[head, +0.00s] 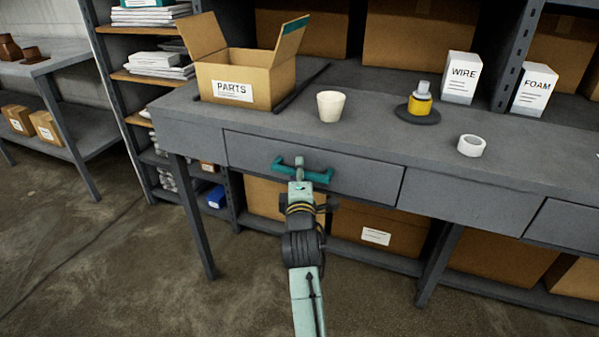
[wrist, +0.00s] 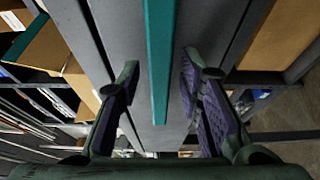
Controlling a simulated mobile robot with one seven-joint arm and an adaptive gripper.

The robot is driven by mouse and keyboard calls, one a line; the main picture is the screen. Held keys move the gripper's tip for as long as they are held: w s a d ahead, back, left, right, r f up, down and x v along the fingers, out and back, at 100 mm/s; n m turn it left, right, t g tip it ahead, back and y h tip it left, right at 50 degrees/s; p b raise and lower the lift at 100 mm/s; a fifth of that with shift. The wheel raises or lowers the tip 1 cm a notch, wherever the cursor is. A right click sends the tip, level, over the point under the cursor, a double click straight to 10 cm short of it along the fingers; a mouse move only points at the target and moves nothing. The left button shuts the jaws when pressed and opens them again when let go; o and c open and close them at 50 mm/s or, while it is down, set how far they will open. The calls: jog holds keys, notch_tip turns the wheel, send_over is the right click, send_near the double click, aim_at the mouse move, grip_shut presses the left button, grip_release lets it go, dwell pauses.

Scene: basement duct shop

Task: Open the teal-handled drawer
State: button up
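The teal handle (head: 318,175) is a bar on the front of a grey drawer (head: 365,176) under the workbench top. The drawer front looks flush with the bench. My gripper (head: 299,170) is at the handle in the head view, covering part of it. In the wrist view, the teal handle (wrist: 160,60) runs down between the two fingers of my gripper (wrist: 160,85). The fingers are apart, with a visible gap on each side of the bar. The drawer front (wrist: 125,40) lies behind the handle.
On the bench top (head: 400,135) stand an open PARTS box (head: 235,75), a white cup (head: 330,105), a yellow container (head: 420,103) on a dark disc, a tape roll (head: 471,145), and WIRE (head: 461,78) and FOAM (head: 533,89) boxes. Bare floor (head: 120,270) lies in front.

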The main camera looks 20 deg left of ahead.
jog(key=shift+c, duration=0.5)
grip_shut()
dwell(0.3)
